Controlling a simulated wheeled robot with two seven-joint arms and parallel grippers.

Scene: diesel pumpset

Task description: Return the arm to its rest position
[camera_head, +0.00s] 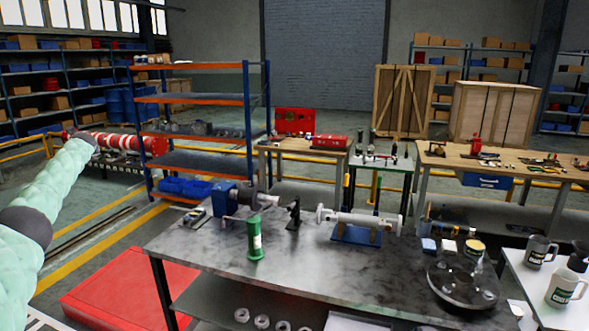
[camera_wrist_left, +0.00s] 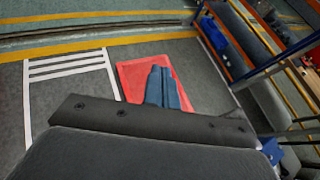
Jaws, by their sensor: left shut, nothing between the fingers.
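My left arm (camera_head: 52,185), in a pale green cover with dark joints, reaches in from the left edge of the head view, out to the left of the workbench (camera_head: 190,244). In the left wrist view my left gripper (camera_wrist_left: 162,70) shows as two blue-grey fingers side by side, shut and empty. The fingers appear in front of a red floor mat (camera_wrist_left: 130,75), which also lies left of the bench in the head view (camera_head: 115,290). My right gripper is in neither view.
The bench holds a green cylinder (camera_head: 254,238), a shaft on a blue stand (camera_head: 357,232) and a dark round flanged part (camera_head: 462,283). A blue and orange shelf rack (camera_head: 200,98) stands behind. A red-and-white cylinder (camera_head: 125,144) lies at left. Floor left of the bench looks largely clear.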

